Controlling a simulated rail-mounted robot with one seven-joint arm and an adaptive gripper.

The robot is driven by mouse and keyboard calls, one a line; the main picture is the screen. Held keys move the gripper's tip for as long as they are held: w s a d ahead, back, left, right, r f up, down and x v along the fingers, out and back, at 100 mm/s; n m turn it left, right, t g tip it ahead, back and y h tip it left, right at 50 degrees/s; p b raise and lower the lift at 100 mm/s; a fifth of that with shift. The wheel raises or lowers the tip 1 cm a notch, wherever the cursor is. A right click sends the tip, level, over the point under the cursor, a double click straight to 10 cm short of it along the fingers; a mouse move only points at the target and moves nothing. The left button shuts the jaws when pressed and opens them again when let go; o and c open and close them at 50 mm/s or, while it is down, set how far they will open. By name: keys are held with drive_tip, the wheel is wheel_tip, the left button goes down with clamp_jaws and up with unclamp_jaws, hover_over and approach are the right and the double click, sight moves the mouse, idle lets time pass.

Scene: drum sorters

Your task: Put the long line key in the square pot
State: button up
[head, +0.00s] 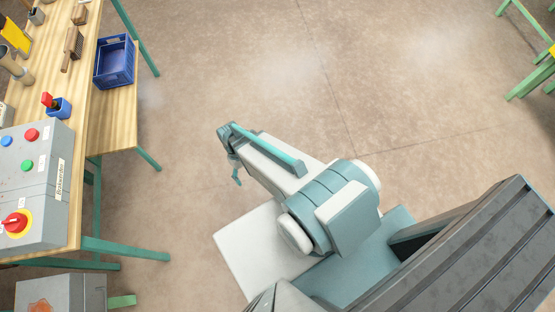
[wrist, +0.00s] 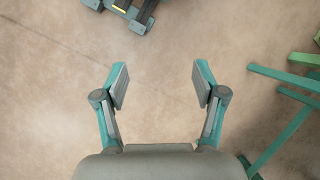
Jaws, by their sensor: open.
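A small blue square pot (head: 60,109) stands on the wooden workbench at the left of the head view. A red object with a dark part (head: 47,100) shows at the pot's left edge; I cannot tell whether it is in the pot or beside it. I cannot pick out the long line key for certain in either view. My gripper (head: 237,174) is over the floor, right of the bench and well apart from the pot. In the wrist view my gripper (wrist: 160,85) is open, with only bare floor between its fingers.
The wooden bench (head: 118,118) holds a blue crate (head: 114,62), a brown brush (head: 72,46) and a grey control box (head: 40,180) with coloured buttons. A grey box (head: 60,293) is low at the bottom left. Green-legged furniture (head: 525,80) stands far right. The floor between is clear.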

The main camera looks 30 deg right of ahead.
drive_tip(key=s+d+m+g, duration=0.1)
drive_tip(key=s+d, duration=0.1)
drive_tip(key=s, duration=0.6)
drive_tip(key=s+d+m+g, duration=0.1)
drive_tip(key=s+d, duration=0.1)
drive_tip(key=s, duration=0.6)
drive_tip(key=shift+s+d+f+m, duration=0.25)
drive_tip(key=shift+s+d+m, duration=0.05)
drive_tip(key=shift+d, duration=0.1)
idle(1.0)
